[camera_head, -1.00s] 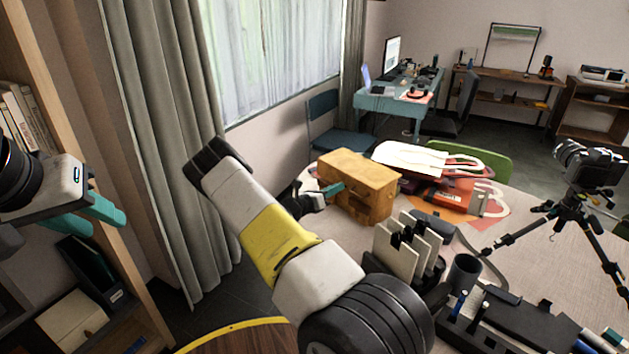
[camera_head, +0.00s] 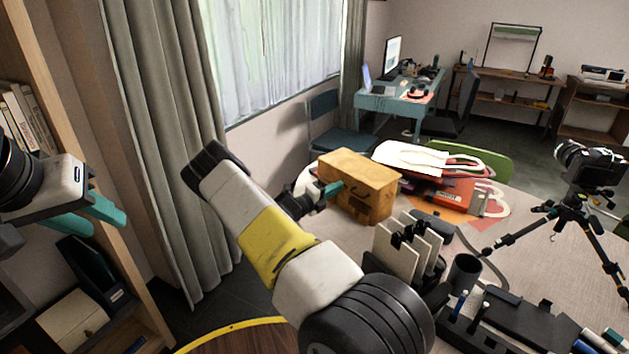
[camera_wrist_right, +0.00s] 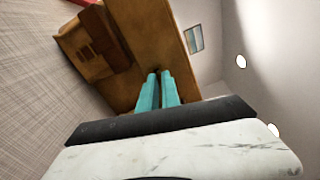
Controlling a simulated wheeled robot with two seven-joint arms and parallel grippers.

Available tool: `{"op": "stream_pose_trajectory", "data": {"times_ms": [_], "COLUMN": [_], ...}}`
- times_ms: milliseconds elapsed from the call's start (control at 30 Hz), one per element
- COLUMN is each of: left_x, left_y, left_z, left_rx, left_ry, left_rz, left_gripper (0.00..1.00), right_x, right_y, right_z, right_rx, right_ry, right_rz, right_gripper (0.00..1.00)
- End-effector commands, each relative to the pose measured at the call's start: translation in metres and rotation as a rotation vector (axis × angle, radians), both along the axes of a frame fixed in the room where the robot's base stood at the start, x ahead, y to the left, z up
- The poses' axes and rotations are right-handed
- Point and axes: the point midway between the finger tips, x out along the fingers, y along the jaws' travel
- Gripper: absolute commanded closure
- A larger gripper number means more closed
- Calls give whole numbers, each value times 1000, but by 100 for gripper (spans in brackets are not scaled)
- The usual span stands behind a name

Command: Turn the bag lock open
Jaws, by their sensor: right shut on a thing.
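The bag (camera_head: 372,172) is a boxy orange-brown case standing on the table. It also shows in the right wrist view (camera_wrist_right: 150,35), filling much of the upper middle. My right gripper (camera_head: 336,189) reaches the bag's left-facing side. In the right wrist view its teal fingers (camera_wrist_right: 158,76) are close together at the bag's surface, shut on a small part there, the bag lock. The fingertips mostly hide the lock, so its turn angle cannot be read. My left gripper (camera_head: 121,223) is far left, away from the bag, with its teal fingers apart and empty.
Red and white bags (camera_head: 440,160) lie behind the bag. A card holder (camera_head: 405,250), pen cup (camera_head: 464,271) and black organiser (camera_head: 510,318) stand in front and right. A camera on a tripod (camera_head: 575,205) stands at right. My right forearm crosses the middle foreground.

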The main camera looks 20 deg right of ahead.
Motion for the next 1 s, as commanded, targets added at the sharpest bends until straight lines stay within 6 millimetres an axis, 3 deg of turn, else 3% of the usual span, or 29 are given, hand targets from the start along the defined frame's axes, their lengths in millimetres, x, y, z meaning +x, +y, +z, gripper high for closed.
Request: {"op": "stream_pose_trajectory", "data": {"times_ms": [400, 967, 1000], "left_x": [0, 0, 0], "left_y": [0, 0, 0], "left_z": [0, 0, 0], "left_rx": [0, 0, 0], "left_ry": [0, 0, 0], "left_rz": [0, 0, 0], "left_gripper": [64, 64, 64], "right_x": [0, 0, 0], "right_y": [1, 1, 1], "right_z": [-1, -2, -2], "right_rx": [-59, -67, -67], "right_ry": [181, 207, 207], "right_rz": [1, 1, 1], "right_gripper": [100, 100, 87]}}
